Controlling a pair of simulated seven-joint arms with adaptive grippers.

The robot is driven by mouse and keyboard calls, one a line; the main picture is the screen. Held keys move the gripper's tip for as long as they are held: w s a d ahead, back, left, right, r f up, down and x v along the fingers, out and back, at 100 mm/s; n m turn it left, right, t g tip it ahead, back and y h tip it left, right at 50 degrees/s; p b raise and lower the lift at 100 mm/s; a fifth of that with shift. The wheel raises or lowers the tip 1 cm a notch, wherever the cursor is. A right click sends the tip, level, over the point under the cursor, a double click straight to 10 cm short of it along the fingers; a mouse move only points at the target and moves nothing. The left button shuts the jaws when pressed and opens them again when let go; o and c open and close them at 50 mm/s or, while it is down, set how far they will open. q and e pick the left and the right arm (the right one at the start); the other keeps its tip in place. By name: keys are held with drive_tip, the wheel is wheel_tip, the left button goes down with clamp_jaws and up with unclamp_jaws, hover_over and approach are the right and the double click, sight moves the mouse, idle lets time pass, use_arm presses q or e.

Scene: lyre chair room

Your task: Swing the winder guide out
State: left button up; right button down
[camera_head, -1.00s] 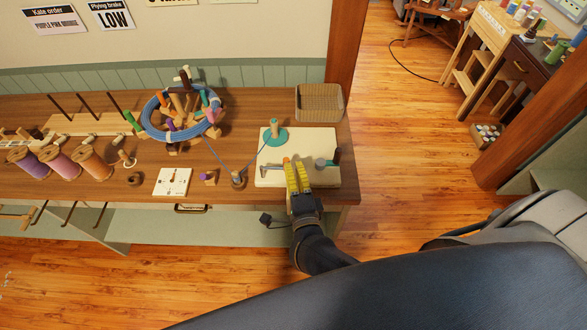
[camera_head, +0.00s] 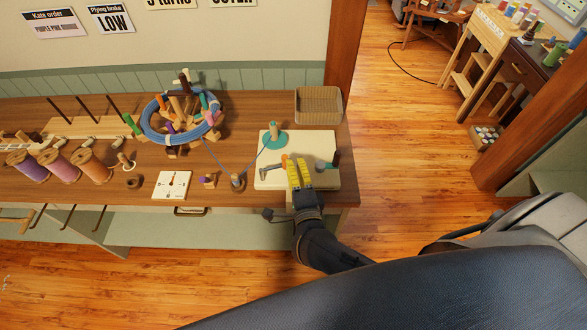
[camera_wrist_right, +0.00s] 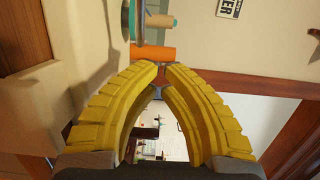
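The yarn winder stands on a pale board (camera_head: 264,180) at the right end of the workbench. It has a teal cone (camera_head: 274,135) with a round teal base, and a grey guide arm (camera_head: 270,170) with an orange knob (camera_head: 284,160). A grey crank hub (camera_head: 320,164) with a dark handle stands at the board's right. My right gripper (camera_head: 298,160) is over the board's front, its yellow tips just right of the orange knob. In the right wrist view its tips (camera_wrist_right: 160,68) nearly meet with nothing seen between them; the orange knob (camera_wrist_right: 153,52) lies just past them. My left gripper is not in view.
A blue yarn skein (camera_head: 150,134) sits on a wooden swift left of the board. Its strand runs through a small post (camera_head: 238,181) to the cone. A wicker basket (camera_head: 318,106) stands behind the board. A white card (camera_head: 172,185) and spools (camera_head: 96,168) lie left.

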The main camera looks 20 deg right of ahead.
drive_tip(key=s+d, duration=0.1)
drive_tip(key=s, duration=1.2)
drive_tip(key=shift+s+d, duration=0.25)
